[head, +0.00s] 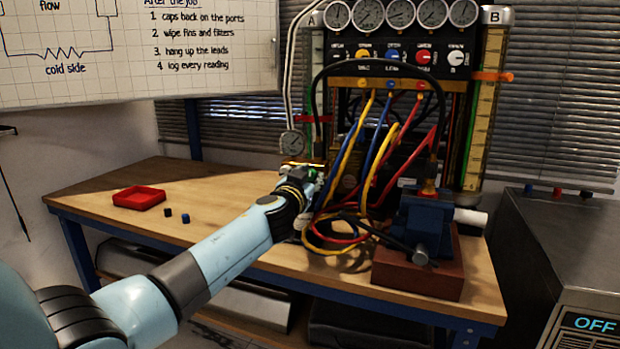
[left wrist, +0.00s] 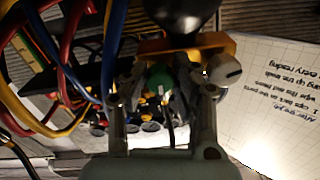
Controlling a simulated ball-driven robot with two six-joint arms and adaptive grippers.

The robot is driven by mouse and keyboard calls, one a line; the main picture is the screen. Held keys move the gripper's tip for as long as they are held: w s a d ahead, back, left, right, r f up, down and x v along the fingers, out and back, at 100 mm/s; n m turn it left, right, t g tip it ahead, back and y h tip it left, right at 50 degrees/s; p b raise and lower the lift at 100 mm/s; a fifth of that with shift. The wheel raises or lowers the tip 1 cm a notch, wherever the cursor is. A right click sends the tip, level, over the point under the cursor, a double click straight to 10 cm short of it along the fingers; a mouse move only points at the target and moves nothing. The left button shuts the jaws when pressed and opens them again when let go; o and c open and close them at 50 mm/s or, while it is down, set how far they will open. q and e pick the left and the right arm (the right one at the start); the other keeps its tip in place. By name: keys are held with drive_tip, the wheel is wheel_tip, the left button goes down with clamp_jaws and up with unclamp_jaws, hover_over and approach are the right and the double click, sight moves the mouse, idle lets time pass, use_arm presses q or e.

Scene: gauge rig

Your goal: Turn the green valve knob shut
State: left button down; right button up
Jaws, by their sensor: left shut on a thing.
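The green valve knob (left wrist: 160,78) shows in the left wrist view, between the fingers of my left gripper (left wrist: 161,92). The fingers are shut on it from both sides and hide parts of it. In the head view my left gripper (head: 301,182) is at the front of the gauge rig, just below a small round gauge (head: 293,143). There my own gripper and arm hide most of the knob, and I cannot tell how far it is turned. My right gripper is in neither view.
Yellow, blue and red hoses (head: 345,165) hang close to the right of my left gripper. A blue vise (head: 422,215) stands on a reddish block at the right. A red tray (head: 139,197) and two small caps (head: 185,218) lie on the workbench (head: 90,196) at the left.

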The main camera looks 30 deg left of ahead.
use_arm(q)
drive_tip(key=shift+m, duration=0.4)
drive_tip(key=m, duration=0.4)
drive_tip(key=shift+b, duration=0.4)
drive_tip(key=m, duration=0.4)
drive_tip(key=shift+m, duration=0.3)
drive_tip(key=m, duration=0.4)
drive_tip(key=shift+m, duration=2.1)
drive_tip(key=c, duration=1)
unclamp_jaws()
drive_tip(key=shift+c, duration=0.2)
